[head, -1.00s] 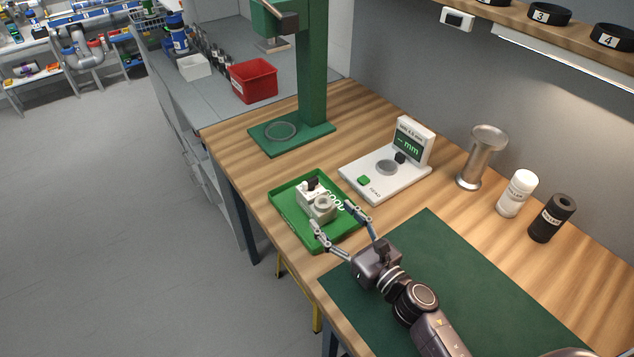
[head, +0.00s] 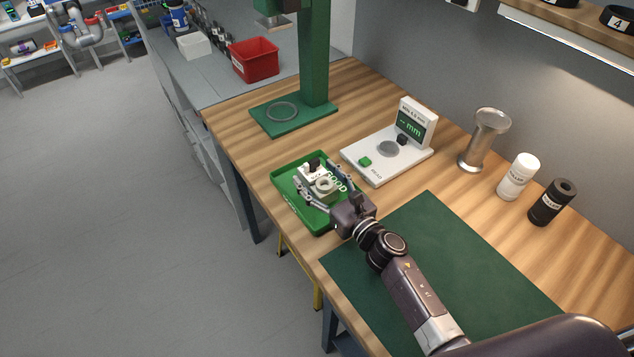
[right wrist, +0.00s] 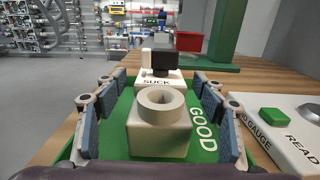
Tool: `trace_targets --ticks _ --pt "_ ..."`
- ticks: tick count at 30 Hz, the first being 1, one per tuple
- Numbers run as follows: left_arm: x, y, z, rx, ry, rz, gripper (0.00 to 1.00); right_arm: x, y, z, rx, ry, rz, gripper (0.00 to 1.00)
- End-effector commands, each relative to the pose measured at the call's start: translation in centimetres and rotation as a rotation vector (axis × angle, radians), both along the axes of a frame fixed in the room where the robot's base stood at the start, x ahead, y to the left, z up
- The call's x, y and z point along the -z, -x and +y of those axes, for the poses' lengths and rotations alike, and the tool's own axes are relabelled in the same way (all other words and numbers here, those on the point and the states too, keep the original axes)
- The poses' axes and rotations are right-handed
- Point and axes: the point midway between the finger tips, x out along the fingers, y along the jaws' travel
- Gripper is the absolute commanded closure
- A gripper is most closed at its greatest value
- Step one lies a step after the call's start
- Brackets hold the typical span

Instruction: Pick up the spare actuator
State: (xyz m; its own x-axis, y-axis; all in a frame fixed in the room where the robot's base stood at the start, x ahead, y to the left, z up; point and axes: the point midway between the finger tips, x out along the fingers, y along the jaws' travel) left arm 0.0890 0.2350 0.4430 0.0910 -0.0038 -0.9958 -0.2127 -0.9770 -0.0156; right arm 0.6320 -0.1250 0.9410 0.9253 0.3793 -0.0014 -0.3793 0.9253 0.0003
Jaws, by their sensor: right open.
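The spare actuator (head: 319,183) is a pale, blocky part with a round ring on top and a dark knob. It lies in the green tray (head: 284,191) marked GOOD on the wooden bench. In the right wrist view the actuator's ringed block (right wrist: 159,122) sits between the finger pads, with a part marked SUCK behind it. My right gripper (head: 322,184) is open, its fingers reaching over the tray on both sides of the actuator. In the right wrist view a gap shows between the block and the pads (right wrist: 160,112). My left gripper is not in view.
A white gauge (head: 375,163) with a display stands right of the tray. A green stand (head: 313,65) rises behind. The green mat (head: 450,260) is bare beneath my right arm.

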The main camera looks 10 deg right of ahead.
Motion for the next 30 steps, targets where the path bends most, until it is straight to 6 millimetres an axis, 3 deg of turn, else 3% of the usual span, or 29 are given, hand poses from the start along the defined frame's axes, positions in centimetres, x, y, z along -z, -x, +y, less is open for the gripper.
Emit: trace_targets --ticks 2,18,30 --pt "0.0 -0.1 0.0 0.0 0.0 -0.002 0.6 0.0 0.0 0.0 0.0 0.0 0.0 0.41" --pt "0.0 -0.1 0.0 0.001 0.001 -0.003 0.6 0.0 0.0 0.0 0.0 0.0 0.0 1.0" --pt "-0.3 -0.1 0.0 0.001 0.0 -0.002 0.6 -1.2 -0.1 0.0 -0.002 0.002 -0.006 1.0"
